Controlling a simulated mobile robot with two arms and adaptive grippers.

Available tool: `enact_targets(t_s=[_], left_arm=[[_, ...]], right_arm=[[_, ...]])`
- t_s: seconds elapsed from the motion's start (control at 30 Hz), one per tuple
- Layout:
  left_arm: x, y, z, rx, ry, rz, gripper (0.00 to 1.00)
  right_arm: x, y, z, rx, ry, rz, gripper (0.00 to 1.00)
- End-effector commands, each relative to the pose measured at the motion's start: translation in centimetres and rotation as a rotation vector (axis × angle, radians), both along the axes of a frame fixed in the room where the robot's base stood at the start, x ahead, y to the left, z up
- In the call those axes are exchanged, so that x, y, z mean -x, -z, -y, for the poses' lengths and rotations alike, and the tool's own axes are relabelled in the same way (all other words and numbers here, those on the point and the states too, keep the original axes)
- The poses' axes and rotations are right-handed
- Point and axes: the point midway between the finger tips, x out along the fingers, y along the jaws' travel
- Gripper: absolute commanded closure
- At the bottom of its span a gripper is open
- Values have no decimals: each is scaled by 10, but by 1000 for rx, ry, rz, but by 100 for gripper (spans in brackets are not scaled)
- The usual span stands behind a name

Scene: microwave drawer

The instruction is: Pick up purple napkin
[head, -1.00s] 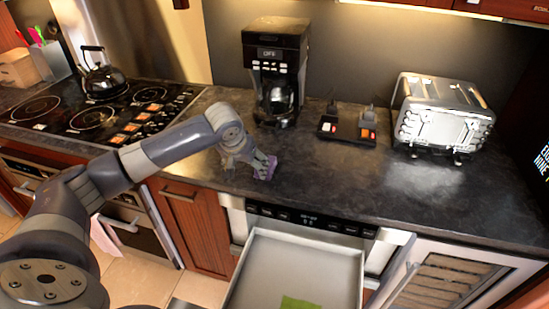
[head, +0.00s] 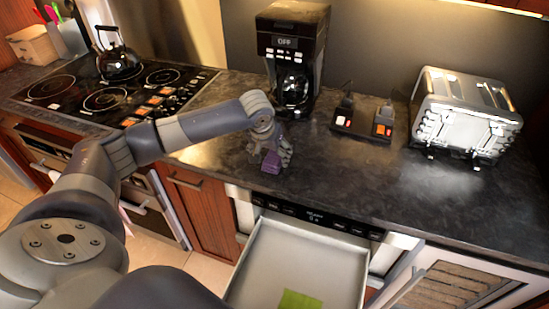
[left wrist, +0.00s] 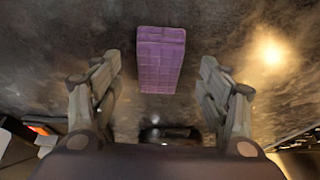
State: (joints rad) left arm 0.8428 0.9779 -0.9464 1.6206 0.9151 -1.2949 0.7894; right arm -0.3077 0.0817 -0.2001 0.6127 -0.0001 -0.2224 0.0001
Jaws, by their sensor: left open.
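The purple napkin (head: 271,163) lies on the dark countertop (head: 330,185), near its front edge above the open drawer. My left gripper (head: 272,160) is at the napkin and partly covers it in the head view. In the left wrist view the napkin (left wrist: 161,58) is a flat purple rectangle with a grid pattern. It lies ahead of and between the two open fingers (left wrist: 161,80), with a gap on each side. A green napkin (head: 299,301) lies in the open microwave drawer (head: 262,262). My right gripper is not in view.
A coffee maker (head: 292,50) stands behind the napkin. A small black device with lit switches (head: 362,119) and a toaster (head: 465,115) stand to the right. A stove with a kettle (head: 118,60) is at the left. The counter right of the napkin is clear.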

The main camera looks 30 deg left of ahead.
Motion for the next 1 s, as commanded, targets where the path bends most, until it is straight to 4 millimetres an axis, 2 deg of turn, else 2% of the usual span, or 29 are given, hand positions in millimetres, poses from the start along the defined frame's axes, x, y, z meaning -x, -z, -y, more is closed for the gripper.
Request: enact_targets(t_s=[0.1,0.2,0.53,0.73,1.0], left_arm=[[-11,7,-1,-1,0,-1,31],[-15,21,-2,1,-1,-2,31],[-17,28,-3,-2,1,1,31],[-17,28,-3,-1,1,1,75],[-17,28,-3,-1,1,1,78]], right_arm=[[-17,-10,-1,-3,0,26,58],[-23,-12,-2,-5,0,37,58],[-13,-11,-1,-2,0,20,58],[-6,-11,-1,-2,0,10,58],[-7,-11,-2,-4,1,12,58]])
